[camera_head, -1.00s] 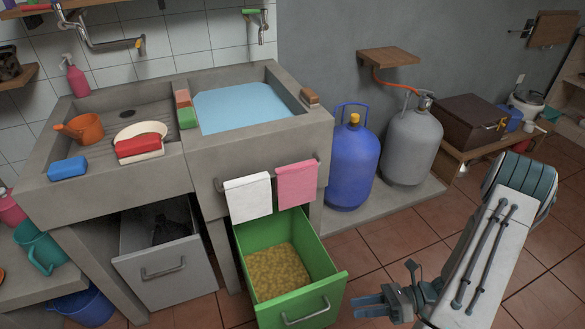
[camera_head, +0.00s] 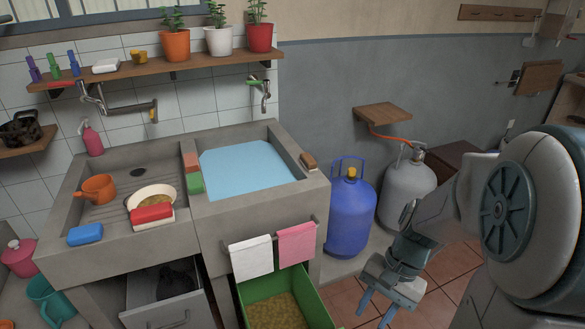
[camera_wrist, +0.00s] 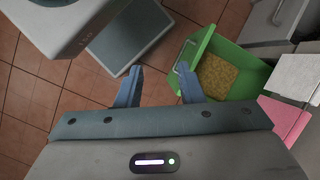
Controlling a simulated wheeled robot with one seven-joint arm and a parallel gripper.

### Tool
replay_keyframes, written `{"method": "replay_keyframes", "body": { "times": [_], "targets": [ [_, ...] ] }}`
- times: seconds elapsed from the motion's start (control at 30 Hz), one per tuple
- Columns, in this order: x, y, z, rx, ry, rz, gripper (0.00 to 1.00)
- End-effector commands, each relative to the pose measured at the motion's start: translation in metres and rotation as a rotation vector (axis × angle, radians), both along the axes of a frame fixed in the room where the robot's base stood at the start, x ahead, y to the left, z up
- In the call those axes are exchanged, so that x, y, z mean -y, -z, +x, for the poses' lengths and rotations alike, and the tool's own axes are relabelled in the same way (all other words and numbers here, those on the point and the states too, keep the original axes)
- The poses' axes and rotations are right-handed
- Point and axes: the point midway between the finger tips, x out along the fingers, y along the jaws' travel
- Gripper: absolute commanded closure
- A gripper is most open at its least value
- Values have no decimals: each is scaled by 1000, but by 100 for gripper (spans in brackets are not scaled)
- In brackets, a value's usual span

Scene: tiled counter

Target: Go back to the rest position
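My gripper (camera_head: 376,306) hangs at the lower right in the head view, in front of the gas bottles and right of the open green drawer (camera_head: 318,309). In the wrist view its two blue fingers (camera_wrist: 162,88) are spread apart with nothing between them. The tiled floor shows beyond the fingertips. The green drawer (camera_wrist: 203,47) with yellow grain in it lies beyond the right finger. My folded arm fills the right side of the head view.
A concrete sink (camera_head: 262,210) with a water-filled basin stands at the left. A white towel (camera_head: 250,259) and a pink towel (camera_head: 296,243) hang on its front. A grey drawer (camera_head: 165,305) is open. A blue gas bottle (camera_head: 350,218) and a grey one (camera_head: 404,188) stand right of the sink.

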Motion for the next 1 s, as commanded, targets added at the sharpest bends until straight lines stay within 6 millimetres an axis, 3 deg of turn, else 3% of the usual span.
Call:
{"method": "replay_keyframes", "body": {
  "times": [0.03,0.3,0.5,0.7,1.0],
  "targets": [
    [-2,-22,0,59,-57,-30,66],
    [-7,-98,-4,354,-355,-186,66],
    [-10,-139,-7,521,-517,-276,66],
    [-11,-153,-9,585,-580,-312,66],
    [-11,-153,-9,588,-582,-314,66]
  ]
}}
